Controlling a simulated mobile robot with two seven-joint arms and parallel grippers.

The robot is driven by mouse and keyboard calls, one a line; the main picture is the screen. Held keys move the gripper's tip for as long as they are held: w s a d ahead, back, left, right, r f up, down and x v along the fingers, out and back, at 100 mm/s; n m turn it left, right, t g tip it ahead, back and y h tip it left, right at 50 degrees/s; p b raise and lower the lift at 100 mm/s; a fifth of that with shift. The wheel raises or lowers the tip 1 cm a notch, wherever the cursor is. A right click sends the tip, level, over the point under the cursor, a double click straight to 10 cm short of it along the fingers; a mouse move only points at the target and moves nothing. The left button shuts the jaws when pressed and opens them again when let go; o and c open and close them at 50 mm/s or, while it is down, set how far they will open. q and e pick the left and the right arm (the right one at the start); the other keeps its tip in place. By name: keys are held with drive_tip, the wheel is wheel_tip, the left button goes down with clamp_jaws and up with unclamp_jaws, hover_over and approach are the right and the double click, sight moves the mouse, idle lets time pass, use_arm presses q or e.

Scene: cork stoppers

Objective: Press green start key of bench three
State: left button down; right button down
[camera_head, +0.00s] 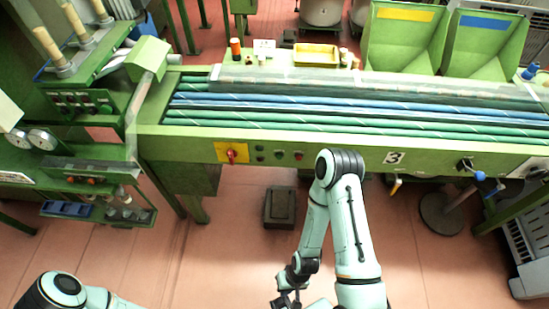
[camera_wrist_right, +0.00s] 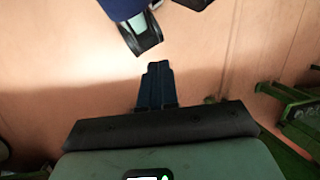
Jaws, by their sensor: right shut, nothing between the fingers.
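The bench with the "3" plate (camera_head: 394,158) is a long green machine bench across the head view. Its front panel has a yellow plate with a red switch (camera_head: 231,153). Right of it sit a small group of dark and green keys (camera_head: 260,153) and a red button (camera_head: 299,155); which one is the start key is too small to read. My right gripper (camera_head: 287,300) hangs low in front of the bench, well apart from the keys. In the right wrist view its fingers (camera_wrist_right: 157,70) are shut and empty above the floor. My left gripper is out of view.
A dark block (camera_head: 280,207) stands on the reddish floor below the panel. A second green machine (camera_head: 80,110) is at the left. A round base with a post (camera_head: 442,213) and a grey vented box (camera_head: 525,250) stand at the right. The floor in front is mostly clear.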

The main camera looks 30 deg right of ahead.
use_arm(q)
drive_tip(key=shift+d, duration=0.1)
use_arm(e)
drive_tip(key=shift+d, duration=0.15)
